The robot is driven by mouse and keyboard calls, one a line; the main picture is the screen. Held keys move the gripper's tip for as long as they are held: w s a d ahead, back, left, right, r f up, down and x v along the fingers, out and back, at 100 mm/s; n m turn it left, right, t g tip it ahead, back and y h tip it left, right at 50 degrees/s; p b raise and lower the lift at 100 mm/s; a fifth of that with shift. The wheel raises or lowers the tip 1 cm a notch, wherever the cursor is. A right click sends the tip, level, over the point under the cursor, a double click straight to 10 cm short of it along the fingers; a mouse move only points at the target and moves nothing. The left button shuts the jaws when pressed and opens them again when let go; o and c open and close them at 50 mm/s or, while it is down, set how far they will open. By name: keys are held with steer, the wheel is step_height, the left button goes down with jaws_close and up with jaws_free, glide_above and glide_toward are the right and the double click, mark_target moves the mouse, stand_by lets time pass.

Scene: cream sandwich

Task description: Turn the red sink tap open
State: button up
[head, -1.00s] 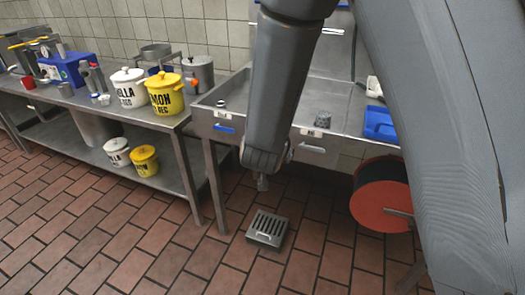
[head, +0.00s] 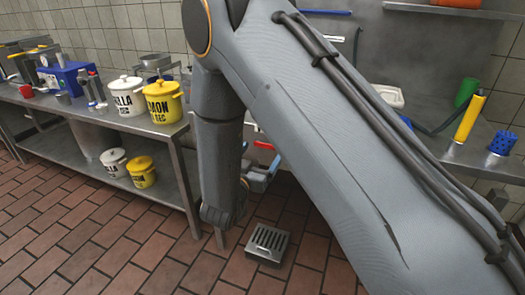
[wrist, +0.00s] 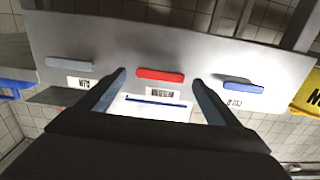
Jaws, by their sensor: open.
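The red tap handle (wrist: 160,75) is a short horizontal bar on the sink's metal front panel, in the middle of the wrist view. A small part of the red handle (head: 264,145) also shows beside my arm in the head view. My gripper (wrist: 160,79) is open and empty, its two fingertips appearing on either side of the red bar. Whether they touch it I cannot tell. In the head view my gripper (head: 266,172) is partly hidden by my arm. The red bar looks horizontal along the panel.
A blue handle (wrist: 243,87) and a grey handle (wrist: 70,65) flank the red one, with printed labels close by. A yellow pot (head: 163,103) and a white pot (head: 127,94) stand on the left table. A floor drain (head: 268,244) lies below. My arm hides much of the sink.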

steer(key=shift+x, duration=0.9)
steer(key=c, duration=1.5)
